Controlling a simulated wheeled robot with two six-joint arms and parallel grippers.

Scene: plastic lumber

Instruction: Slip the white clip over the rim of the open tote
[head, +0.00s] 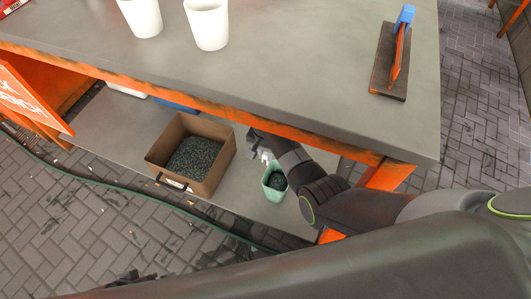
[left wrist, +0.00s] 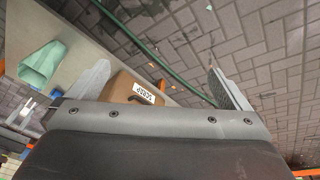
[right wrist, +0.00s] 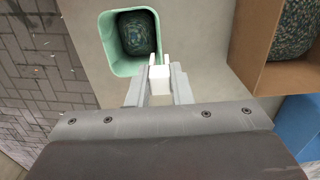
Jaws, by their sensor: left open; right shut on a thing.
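The white clip (right wrist: 159,77) is held between the fingertips of my right gripper (right wrist: 158,88), which is shut on it. Its two prongs point at the near rim of an open green tote (right wrist: 106,48), right at the rim's right corner. I cannot tell whether the prongs straddle the wall. The tote holds dark speckled granules. In the head view the green tote (head: 267,190) stands on the lower shelf, just right of and below my right gripper (head: 262,153). My left gripper (left wrist: 160,80) is open and empty, apart from the totes.
A brown box (head: 216,172) of dark granules stands left of the green tote on the shelf (head: 120,140). The orange-edged tabletop (head: 290,70) overhangs the shelf. White cups (head: 207,25) and a blue-handled tool (head: 397,55) sit on top. A green hose (head: 110,190) crosses the paving.

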